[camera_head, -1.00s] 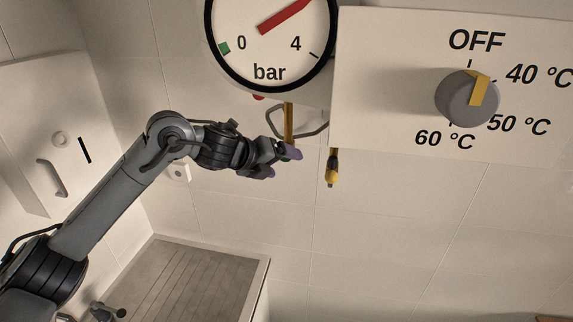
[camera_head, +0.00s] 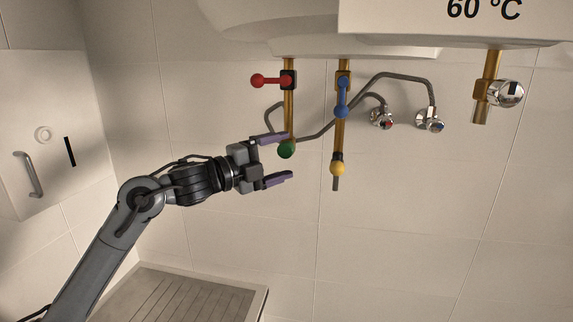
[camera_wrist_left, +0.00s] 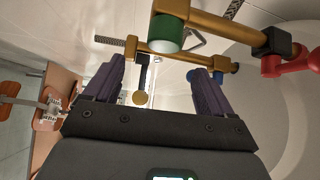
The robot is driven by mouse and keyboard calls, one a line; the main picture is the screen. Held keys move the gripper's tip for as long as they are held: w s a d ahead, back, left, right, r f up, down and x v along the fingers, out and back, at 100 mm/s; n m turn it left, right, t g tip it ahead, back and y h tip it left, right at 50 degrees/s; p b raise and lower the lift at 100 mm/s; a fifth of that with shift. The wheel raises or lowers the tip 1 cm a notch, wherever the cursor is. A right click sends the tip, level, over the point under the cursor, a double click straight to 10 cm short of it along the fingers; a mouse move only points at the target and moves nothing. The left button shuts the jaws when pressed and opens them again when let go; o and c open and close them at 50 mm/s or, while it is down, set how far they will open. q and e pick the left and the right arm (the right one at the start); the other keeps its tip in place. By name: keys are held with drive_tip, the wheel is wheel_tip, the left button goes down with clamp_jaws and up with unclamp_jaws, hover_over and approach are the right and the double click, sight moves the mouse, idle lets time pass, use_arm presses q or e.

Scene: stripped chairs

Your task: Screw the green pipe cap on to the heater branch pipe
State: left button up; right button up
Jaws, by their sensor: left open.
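The green pipe cap (camera_head: 287,149) sits at the lower end of the brass branch pipe (camera_head: 289,112) with the red valve (camera_head: 270,80). It cannot be told how far it is threaded. My left gripper (camera_head: 287,156) is open, its purple fingers above and below the cap's height, with the cap at its mouth. In the left wrist view the green cap (camera_wrist_left: 168,33) shows just beyond the spread fingertips of the left gripper (camera_wrist_left: 162,68), in line with the gap, and no grip on it shows. My right gripper is not in view.
A second brass pipe (camera_head: 339,130) with a blue valve (camera_head: 342,92) and yellow fitting (camera_head: 337,168) hangs close to the right. Grey hoses (camera_head: 385,76) run behind to wall taps (camera_head: 430,121). A ribbed metal surface (camera_head: 180,293) lies below; the wall area under the pipes is clear.

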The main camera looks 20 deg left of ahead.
sight(286, 151)
use_arm(q)
drive_tip(key=n+t+y+b, duration=0.3)
drive_tip(key=n+t, duration=0.1)
drive_tip(key=n, duration=0.3)
drive_tip(key=n+t+y+b, duration=0.4)
drive_tip(key=n, duration=0.3)
drive_tip(key=n+t+y+b, duration=0.3)
drive_tip(key=n, duration=0.4)
drive_tip(key=shift+d+f+n+t, duration=0.2)
drive_tip(key=shift+d+n+t, duration=0.1)
drive_tip(key=shift+t, duration=0.1)
drive_tip(key=shift+w, duration=0.1)
drive_tip(key=shift+w+r+p, duration=0.2)
drive_tip(key=shift+w+p, duration=0.45)
drive_tip(key=shift+w, duration=0.1)
drive_tip(key=shift+w+a+f+p, duration=0.1)
drive_tip(key=shift+w+p, duration=0.2)
drive_tip(key=shift+w, duration=0.2)
drive_tip(key=shift+w+a+f+p, duration=0.1)
drive_tip(key=shift+w+p, duration=0.2)
drive_tip(key=shift+w, duration=0.15)
